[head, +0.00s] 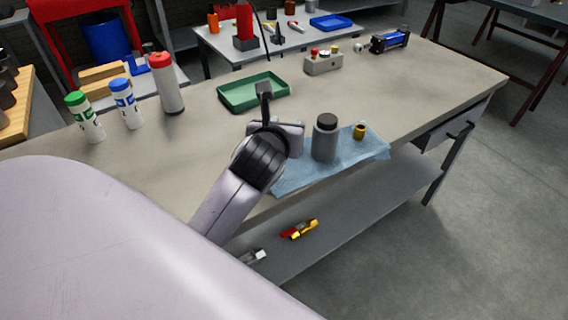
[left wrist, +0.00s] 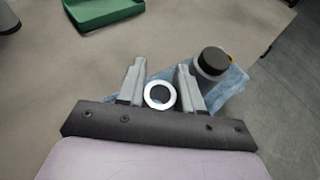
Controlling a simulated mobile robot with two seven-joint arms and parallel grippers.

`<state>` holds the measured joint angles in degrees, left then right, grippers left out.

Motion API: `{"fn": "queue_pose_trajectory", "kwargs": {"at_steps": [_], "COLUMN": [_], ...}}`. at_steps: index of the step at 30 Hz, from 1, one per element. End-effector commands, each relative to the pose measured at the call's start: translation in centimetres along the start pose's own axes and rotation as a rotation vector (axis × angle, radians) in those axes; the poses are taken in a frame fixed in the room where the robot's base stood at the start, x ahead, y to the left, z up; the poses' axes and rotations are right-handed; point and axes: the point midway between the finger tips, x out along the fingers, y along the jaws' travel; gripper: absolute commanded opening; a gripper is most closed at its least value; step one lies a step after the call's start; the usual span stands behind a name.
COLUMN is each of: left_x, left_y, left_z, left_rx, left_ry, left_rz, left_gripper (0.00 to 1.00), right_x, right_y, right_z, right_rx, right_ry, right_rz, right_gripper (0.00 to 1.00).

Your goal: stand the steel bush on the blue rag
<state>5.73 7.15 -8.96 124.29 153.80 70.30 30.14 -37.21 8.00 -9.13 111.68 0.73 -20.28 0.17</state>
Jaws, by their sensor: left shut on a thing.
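The steel bush (left wrist: 160,96) shows in the left wrist view as a bright ring with a dark bore, its end facing the camera. My left gripper (left wrist: 161,80) is shut on it, one finger on each side. In the head view my left gripper (head: 288,138) is at the left end of the blue rag and hides the bush. The blue rag (head: 290,183) lies at the bench's front edge; it also shows behind the fingers in the left wrist view (left wrist: 237,79). I cannot tell whether the bush touches the rag. My right gripper is not in view.
A grey bottle with a black cap (head: 325,140) stands on the rag, right of my gripper; a brass piece (head: 360,132) is beyond it. A green tray (head: 253,94) lies behind. Several capped bottles stand left.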

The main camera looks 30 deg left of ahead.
Motion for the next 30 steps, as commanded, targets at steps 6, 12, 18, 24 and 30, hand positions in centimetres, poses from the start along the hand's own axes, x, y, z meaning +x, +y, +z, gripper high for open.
{"fn": "queue_pose_trajectory", "kwargs": {"at_steps": [6, 12, 18, 24, 30], "left_x": [1.7, 2.3, 3.4, 3.8, 3.8], "left_y": [0.0, 0.0, 0.0, 0.0, 0.0], "left_z": [-4.3, -5.4, -8.1, -9.0, -9.2], "left_rx": [0.003, 0.001, 0.003, 0.0, 0.0], "left_ry": [0.0, -0.001, 0.001, -0.003, -0.001], "left_rz": [-0.001, 0.0, 0.0, -0.001, -0.001], "left_gripper": [0.03, 0.03, 0.03, 0.03, 0.03], "right_x": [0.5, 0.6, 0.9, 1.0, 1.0], "right_y": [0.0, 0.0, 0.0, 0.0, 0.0], "right_z": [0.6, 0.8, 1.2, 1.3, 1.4], "right_rx": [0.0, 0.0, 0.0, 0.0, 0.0], "right_ry": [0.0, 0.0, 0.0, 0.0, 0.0], "right_rz": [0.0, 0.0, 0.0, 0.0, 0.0], "right_gripper": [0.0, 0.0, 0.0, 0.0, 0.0]}}
